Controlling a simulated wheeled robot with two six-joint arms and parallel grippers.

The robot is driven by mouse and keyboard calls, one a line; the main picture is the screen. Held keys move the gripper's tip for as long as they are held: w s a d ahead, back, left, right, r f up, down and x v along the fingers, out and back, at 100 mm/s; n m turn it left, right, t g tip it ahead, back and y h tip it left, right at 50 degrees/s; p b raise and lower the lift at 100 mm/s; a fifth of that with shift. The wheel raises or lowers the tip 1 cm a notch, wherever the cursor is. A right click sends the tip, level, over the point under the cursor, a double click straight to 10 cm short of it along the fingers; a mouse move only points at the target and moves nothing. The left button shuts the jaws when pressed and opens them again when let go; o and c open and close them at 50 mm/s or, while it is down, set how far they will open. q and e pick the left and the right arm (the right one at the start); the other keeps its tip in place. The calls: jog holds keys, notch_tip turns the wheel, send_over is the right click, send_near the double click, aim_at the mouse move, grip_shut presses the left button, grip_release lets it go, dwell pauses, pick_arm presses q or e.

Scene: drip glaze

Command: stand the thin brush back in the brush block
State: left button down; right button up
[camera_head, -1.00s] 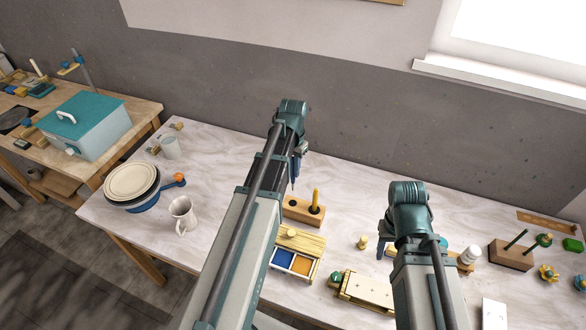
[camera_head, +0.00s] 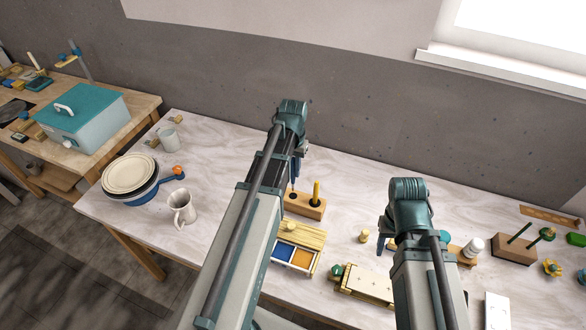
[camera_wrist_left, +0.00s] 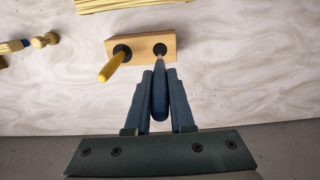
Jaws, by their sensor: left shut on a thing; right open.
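The brush block (camera_head: 311,209) is a light wooden bar with two dark holes, also seen in the left wrist view (camera_wrist_left: 140,44). A thicker yellow-handled brush (camera_wrist_left: 112,68) stands in one hole. My left gripper (camera_wrist_left: 160,80) is shut on the thin brush (camera_wrist_left: 160,98), which has a dark blue handle. The thin brush's lower end meets the other hole in the left wrist view; how deep it sits cannot be told. In the head view my left gripper (camera_head: 298,172) is above the block's left end and mostly hides the brush. My right gripper (camera_head: 383,243) is open, above the table's right half.
A white mug (camera_head: 181,208) and stacked plates (camera_head: 130,174) are at the left. Bare table lies behind the block.

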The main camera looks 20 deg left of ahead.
aim_at(293, 158)
pick_arm(q)
jog(key=shift+f+b, duration=3.35)
jog(key=shift+f, duration=0.35)
pick_arm(e)
jog(key=shift+f, duration=3.65)
pick_arm(q)
jog(key=c, duration=0.7)
grip_release()
jog(key=shift+r, duration=0.2)
pick_arm(e)
jog(key=shift+r, duration=0.2)
pick_arm(q)
notch_tip(293, 158, up, 14)
jog(key=p, duration=1.4)
jog(key=shift+f, duration=0.2)
pick_arm(e)
notch_tip(293, 158, up, 14)
jog(key=shift+f, duration=0.25)
